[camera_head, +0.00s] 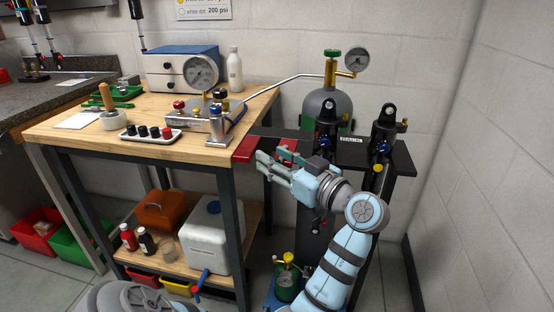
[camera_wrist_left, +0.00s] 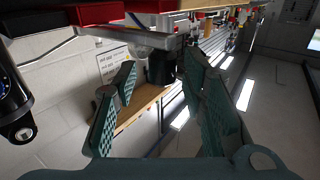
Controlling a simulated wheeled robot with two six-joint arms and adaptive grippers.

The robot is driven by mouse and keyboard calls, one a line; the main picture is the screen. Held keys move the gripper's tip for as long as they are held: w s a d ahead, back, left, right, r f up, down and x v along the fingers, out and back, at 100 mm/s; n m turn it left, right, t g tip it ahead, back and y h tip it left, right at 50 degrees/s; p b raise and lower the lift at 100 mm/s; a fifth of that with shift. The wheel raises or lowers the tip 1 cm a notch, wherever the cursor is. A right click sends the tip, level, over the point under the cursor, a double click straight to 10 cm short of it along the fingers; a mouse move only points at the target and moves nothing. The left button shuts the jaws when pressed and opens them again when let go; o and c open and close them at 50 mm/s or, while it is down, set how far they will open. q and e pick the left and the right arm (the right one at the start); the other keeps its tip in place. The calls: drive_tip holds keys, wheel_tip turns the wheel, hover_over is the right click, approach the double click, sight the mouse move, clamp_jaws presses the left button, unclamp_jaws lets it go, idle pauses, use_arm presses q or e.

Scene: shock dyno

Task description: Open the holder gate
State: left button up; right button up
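I cannot single out the holder gate with certainty. Red parts (camera_head: 246,149) sit at the front of the dark holder rack (camera_head: 372,152), beside the bench's right end. A second red part shows just behind my left gripper (camera_head: 266,167). In the left wrist view, red blocks (camera_wrist_left: 98,13) run along the top left, beyond a grey metal bar. The left gripper's fingers are apart in the wrist view (camera_wrist_left: 158,85), with nothing held between them. The gripper partly covers the red parts in the head view; I cannot tell whether it touches them. My right gripper is not in view.
Two black shocks (camera_head: 383,130) (camera_head: 327,125) stand upright in the rack. A gas cylinder (camera_head: 332,100) with a gauge stands behind. The wooden bench (camera_head: 85,136) holds a gauge block (camera_head: 202,119) and a tray of small parts (camera_head: 150,136). A white jug (camera_head: 210,240) stands below.

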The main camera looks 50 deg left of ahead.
use_arm(q)
wheel_tip(320, 180, up, 10)
idle(0.5)
idle(0.3)
